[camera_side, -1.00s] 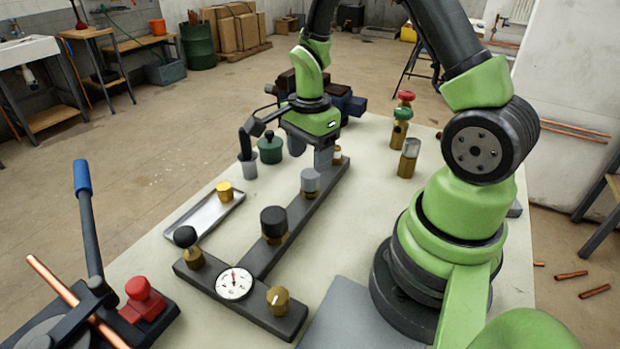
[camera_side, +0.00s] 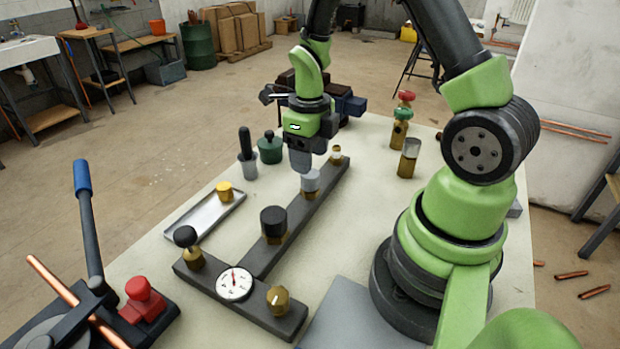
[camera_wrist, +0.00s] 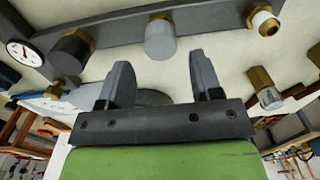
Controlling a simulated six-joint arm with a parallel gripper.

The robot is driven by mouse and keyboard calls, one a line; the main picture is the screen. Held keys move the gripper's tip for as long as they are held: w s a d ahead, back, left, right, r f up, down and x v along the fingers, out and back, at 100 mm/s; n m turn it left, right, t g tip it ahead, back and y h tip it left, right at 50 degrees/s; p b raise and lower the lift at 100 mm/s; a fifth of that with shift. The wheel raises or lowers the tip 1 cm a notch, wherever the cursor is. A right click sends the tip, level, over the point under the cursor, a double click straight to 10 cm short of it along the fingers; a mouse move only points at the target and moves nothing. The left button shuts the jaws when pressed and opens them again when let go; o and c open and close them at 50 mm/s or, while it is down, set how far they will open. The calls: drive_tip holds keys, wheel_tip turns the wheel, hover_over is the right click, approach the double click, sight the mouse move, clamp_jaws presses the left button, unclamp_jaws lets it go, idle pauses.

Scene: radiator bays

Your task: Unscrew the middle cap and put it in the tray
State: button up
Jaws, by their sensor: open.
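The middle cap (camera_side: 311,181) is a grey cylinder on a brass fitting along the dark bar, between a black cap (camera_side: 273,222) and an uncapped brass stub (camera_side: 336,154). In the wrist view the grey cap (camera_wrist: 160,40) sits just beyond my fingertips, centred between them. My gripper (camera_side: 301,168) is open and empty, above and just behind the grey cap in the side view; it also shows in the wrist view (camera_wrist: 160,72).
A black knob (camera_side: 185,237), a gauge (camera_side: 234,284) and a brass knob (camera_side: 278,299) stand on the crosspiece. A handled tool in a grey cup (camera_side: 248,168) and a green pot (camera_side: 270,149) are behind the tray. Brass valves (camera_side: 400,130) stand to the right.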

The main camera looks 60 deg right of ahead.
sight(310, 180)
drive_tip(key=shift+f, duration=2.5)
